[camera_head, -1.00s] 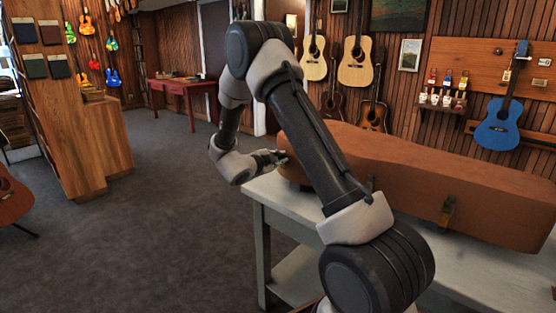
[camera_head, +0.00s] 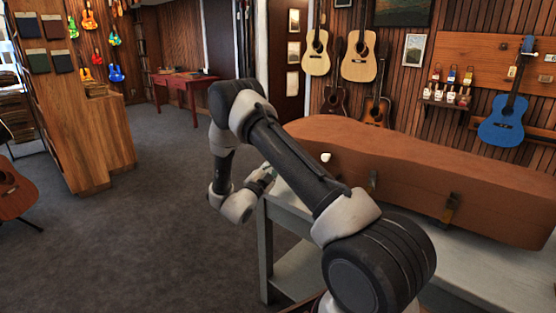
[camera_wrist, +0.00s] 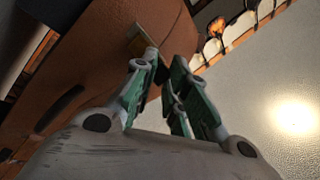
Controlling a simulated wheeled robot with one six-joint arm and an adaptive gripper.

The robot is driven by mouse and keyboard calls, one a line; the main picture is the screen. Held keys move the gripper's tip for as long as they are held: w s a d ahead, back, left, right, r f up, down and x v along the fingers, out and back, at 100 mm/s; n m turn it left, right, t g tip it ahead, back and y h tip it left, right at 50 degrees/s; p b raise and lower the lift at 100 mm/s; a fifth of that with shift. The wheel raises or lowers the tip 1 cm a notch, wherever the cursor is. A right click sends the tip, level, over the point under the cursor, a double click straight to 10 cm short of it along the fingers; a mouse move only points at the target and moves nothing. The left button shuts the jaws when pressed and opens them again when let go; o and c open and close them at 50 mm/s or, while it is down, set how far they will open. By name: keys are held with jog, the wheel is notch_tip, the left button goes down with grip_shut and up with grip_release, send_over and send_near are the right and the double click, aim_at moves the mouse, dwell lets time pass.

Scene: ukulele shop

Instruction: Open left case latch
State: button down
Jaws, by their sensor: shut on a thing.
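A brown case (camera_head: 400,165) lies shut on a grey table (camera_head: 480,268). Two brass latches show on its front side, one partly beside my arm (camera_head: 372,181) and one further right (camera_head: 450,209). The gripper is shut on this latch; the exact contact is partly hidden by the fingers.
My forearm crosses in front of the case's left part. Guitars (camera_head: 360,55) hang on the wall behind, and a blue ukulele (camera_head: 503,120) hangs at right. A wooden cabinet (camera_head: 95,140) stands at left. The carpet between it and the table is clear.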

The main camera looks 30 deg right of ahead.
jog(key=shift+s+a+f+t+h, duration=0.1)
jog(key=shift+a+f+t+h, duration=0.05)
jog(key=shift+f+t+h, duration=0.65)
jog(key=shift+r+n, duration=0.15)
jog(key=shift+n, duration=0.15)
jog(key=c, duration=1.4)
grip_release()
jog(key=shift+o, duration=0.2)
jog(key=o, duration=0.5)
notch_tip(320, 180, up, 9)
jog(key=shift+f, duration=0.15)
jog(key=shift+a+r, duration=0.15)
jog(key=shift+r, duration=0.4)
jog(key=c, duration=0.5)
jog(key=shift+r, duration=0.15)
